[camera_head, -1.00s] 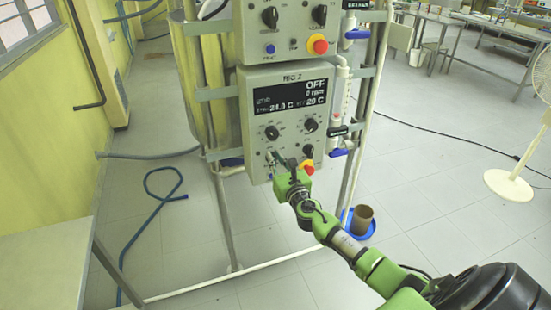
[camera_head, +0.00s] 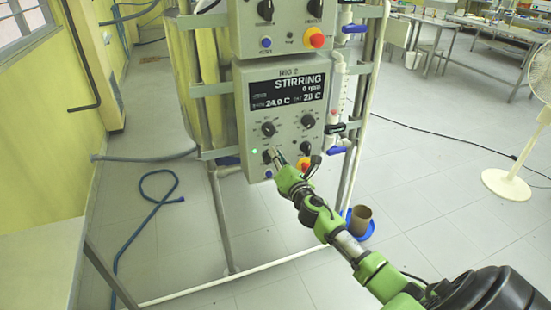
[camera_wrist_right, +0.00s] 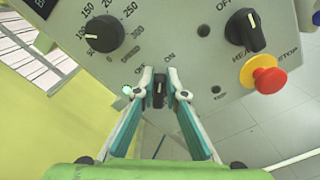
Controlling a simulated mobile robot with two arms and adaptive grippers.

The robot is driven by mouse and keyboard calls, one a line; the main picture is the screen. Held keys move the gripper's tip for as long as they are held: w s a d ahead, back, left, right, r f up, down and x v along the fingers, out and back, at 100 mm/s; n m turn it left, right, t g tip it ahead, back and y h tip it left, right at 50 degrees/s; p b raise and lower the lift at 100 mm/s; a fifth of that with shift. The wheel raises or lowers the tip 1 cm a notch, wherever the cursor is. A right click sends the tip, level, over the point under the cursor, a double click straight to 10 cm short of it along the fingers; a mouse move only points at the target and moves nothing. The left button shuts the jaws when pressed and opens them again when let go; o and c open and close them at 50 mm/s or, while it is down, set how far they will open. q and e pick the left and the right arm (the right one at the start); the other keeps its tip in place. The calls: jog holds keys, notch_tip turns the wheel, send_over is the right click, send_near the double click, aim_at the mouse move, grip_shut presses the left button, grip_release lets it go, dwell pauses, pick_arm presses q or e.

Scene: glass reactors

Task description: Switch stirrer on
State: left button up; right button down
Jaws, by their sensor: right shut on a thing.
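The lower control box (camera_head: 243,90) is labelled RIG 2, and its display (camera_head: 288,92) reads STIRRING, 0 rpm. My right gripper (camera_head: 275,156) is at the lower left of its panel. In the right wrist view, its two teal fingers (camera_wrist_right: 159,74) are shut on the small black stirrer switch (camera_wrist_right: 159,88), one on each side. My left gripper is not in view.
A speed dial (camera_wrist_right: 104,34), a heater knob (camera_wrist_right: 246,32) and a red stop button on a yellow base (camera_wrist_right: 269,79) sit near the switch. A second control box (camera_head: 285,25) is above. A white fan (camera_head: 520,165) stands at right.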

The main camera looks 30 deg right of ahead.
jog(key=shift+d+r+m+b, duration=0.1)
jog(key=shift+d+m+b, duration=0.1)
jog(key=shift+m, duration=0.6)
jog(key=shift+d+r+m+b, duration=0.1)
jog(key=shift+d+m+b, duration=0.05)
jog(key=shift+m, duration=0.65)
jog(key=c, duration=2.1)
grip_release()
jog(key=shift+f, duration=0.25)
jog(key=v, duration=1.2)
